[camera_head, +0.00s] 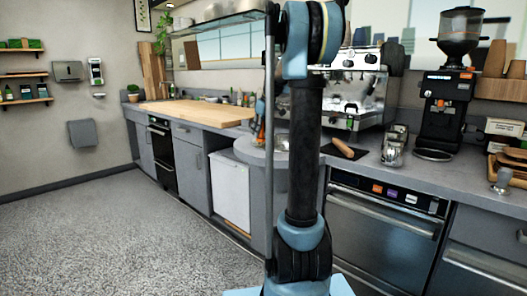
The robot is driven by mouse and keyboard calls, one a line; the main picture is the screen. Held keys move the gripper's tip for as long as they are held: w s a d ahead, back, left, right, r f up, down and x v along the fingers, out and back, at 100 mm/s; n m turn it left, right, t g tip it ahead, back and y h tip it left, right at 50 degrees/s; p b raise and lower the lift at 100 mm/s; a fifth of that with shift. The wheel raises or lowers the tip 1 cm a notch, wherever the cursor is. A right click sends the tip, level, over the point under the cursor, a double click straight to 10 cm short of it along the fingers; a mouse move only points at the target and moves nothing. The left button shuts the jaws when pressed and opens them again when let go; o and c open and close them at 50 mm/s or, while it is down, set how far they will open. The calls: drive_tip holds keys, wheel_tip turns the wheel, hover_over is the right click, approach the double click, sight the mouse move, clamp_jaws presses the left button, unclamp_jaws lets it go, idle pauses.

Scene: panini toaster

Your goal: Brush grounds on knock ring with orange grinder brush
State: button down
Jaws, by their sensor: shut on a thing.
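My gripper (259,116) shows small and partly hidden left of my dark arm column, above the rounded grey counter end. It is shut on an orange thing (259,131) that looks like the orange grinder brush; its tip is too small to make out. A dark ring (433,155), which may be the knock ring, lies on the counter in front of the black grinder (446,100) at right. It is well apart from my gripper. Any grounds on it are too small to see.
An espresso machine (352,92) stands behind my arm. A wooden-handled tool (343,148) lies on a dark mat, with metal containers (393,150) to its right. A small glass (281,143) stands near the counter end. The floor (130,230) at left is clear.

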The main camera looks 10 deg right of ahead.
drive_tip(key=shift+w+a, duration=0.35)
drive_tip(key=shift+w, duration=0.1)
drive_tip(key=shift+w+a, duration=0.6)
drive_tip(key=shift+w, duration=0.3)
drive_tip(key=shift+s, duration=0.1)
drive_tip(key=shift+s+d+f, duration=0.1)
drive_tip(key=shift+s+d, duration=0.65)
drive_tip(key=shift+s, duration=0.25)
drive_tip(key=shift+s+d, duration=0.7)
drive_tip(key=shift+s, duration=0.25)
drive_tip(key=shift+s+d, duration=0.1)
drive_tip(key=shift+s+d, duration=0.7)
drive_tip(key=shift+s, duration=0.3)
drive_tip(key=shift+s+d, duration=0.65)
drive_tip(key=shift+s, duration=0.3)
drive_tip(key=shift+w, duration=0.15)
